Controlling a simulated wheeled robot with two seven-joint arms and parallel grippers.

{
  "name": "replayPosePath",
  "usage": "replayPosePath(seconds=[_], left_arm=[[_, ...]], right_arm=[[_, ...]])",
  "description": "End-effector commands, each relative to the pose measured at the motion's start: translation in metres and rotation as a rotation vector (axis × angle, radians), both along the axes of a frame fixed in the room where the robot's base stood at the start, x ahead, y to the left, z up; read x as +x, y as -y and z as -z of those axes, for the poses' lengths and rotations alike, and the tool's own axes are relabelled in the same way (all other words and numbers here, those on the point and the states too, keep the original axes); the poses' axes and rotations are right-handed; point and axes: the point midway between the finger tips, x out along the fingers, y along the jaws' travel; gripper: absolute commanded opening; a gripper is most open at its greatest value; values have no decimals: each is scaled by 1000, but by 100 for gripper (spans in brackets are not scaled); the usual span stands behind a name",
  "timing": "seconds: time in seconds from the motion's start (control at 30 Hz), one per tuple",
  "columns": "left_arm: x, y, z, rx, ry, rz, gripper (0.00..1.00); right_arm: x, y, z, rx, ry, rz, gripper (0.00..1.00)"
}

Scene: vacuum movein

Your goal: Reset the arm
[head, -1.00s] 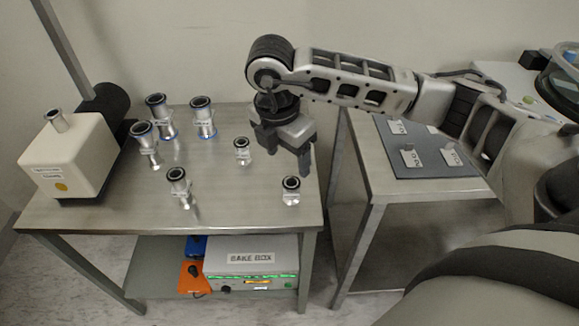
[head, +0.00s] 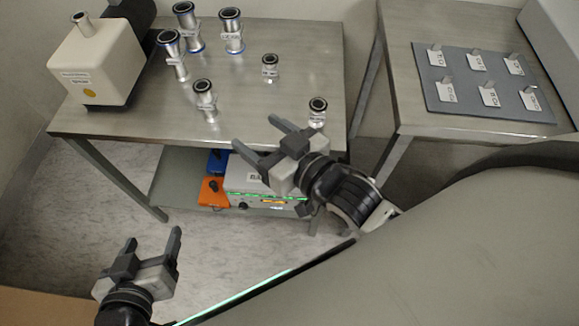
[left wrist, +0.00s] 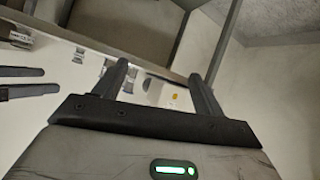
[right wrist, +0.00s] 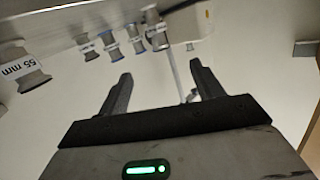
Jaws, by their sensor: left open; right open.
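My left gripper (head: 151,251) is open and empty, low over the floor at the lower left of the head view. Its two fingers (left wrist: 160,85) stand apart in the left wrist view with nothing between them. My right gripper (head: 258,139) is open and empty in front of the steel table's front edge, with its fingers pointing up and left. In the right wrist view its fingers (right wrist: 160,90) are spread with nothing between them. A small metal fitting (head: 317,111) stands on the table close to the right gripper's fingertips, apart from them as far as I can tell.
The steel table (head: 290,50) bears several metal fittings (head: 205,100) and a white pump (head: 98,65). A labelled box (head: 240,180) sits on its lower shelf. A second table at the right holds a grey board (head: 485,85) with labelled pieces. The floor (head: 90,200) at left is clear.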

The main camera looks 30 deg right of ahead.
Motion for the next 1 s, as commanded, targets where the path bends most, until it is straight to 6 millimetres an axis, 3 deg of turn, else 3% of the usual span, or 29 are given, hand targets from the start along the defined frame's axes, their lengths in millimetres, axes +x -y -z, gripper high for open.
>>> replayPosePath(seconds=[0.03, 0.1, 0.23, 0.53, 0.73, 1.0], left_arm=[[0, 0, 0, 0, 1, 0, 71], [0, 0, 0, 0, 1, 0, 71], [0, 0, -1, 0, 1, 0, 71], [0, 0, -2, -1, 2, -1, 71], [0, -2, -26, 25, -6, 1, 71], [0, -5, -13, 52, -24, 5, 71]], right_arm=[[-18, 8, 27, -13, -123, 29, 66], [-39, 14, 53, -35, -251, 39, 66], [-61, 18, 76, -53, -372, 32, 66], [-65, 18, 79, -58, -391, 27, 66], [-66, 21, 61, -91, -405, 28, 66], [-66, 22, 67, -111, -416, 28, 66]])
